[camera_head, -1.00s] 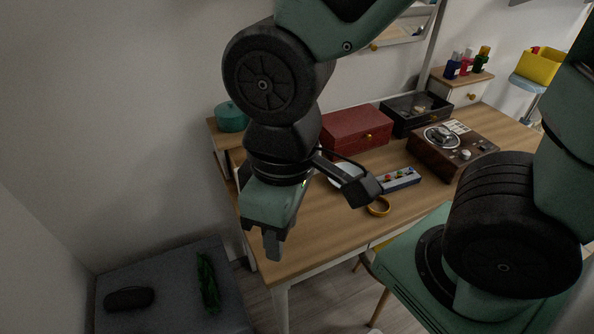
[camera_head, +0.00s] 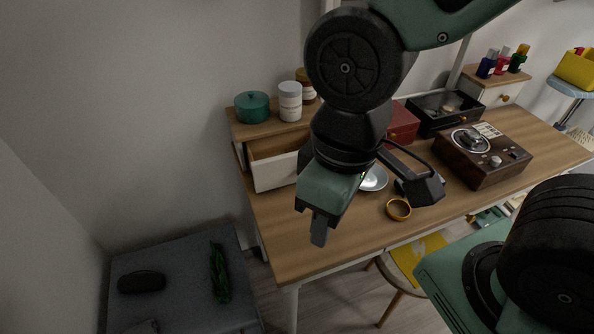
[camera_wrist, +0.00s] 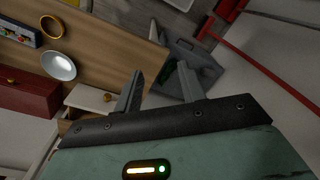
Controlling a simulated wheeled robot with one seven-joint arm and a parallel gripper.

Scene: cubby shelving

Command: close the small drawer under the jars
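The small drawer (camera_head: 275,173) sits under a wooden-topped box at the desk's back left and is pulled out, its inside partly showing. On top stand a teal lidded jar (camera_head: 252,107), a white jar (camera_head: 290,102) and a brown jar (camera_head: 306,84) partly behind my arm. My gripper (camera_head: 319,238) hangs over the desk, in front and to the right of the drawer in the picture. In the wrist view the gripper (camera_wrist: 162,84) has its fingers apart with nothing between them. The drawer's white front (camera_wrist: 88,96) and gold knob (camera_wrist: 107,97) show left of the fingers.
A yellow ring (camera_head: 398,210), a silver bowl (camera_head: 374,179), a red box (camera_head: 403,122), a black open box (camera_head: 440,112) and a record player (camera_head: 482,155) occupy the desk. The desk's front left (camera_head: 290,245) is clear. A grey cabinet (camera_head: 185,270) stands left.

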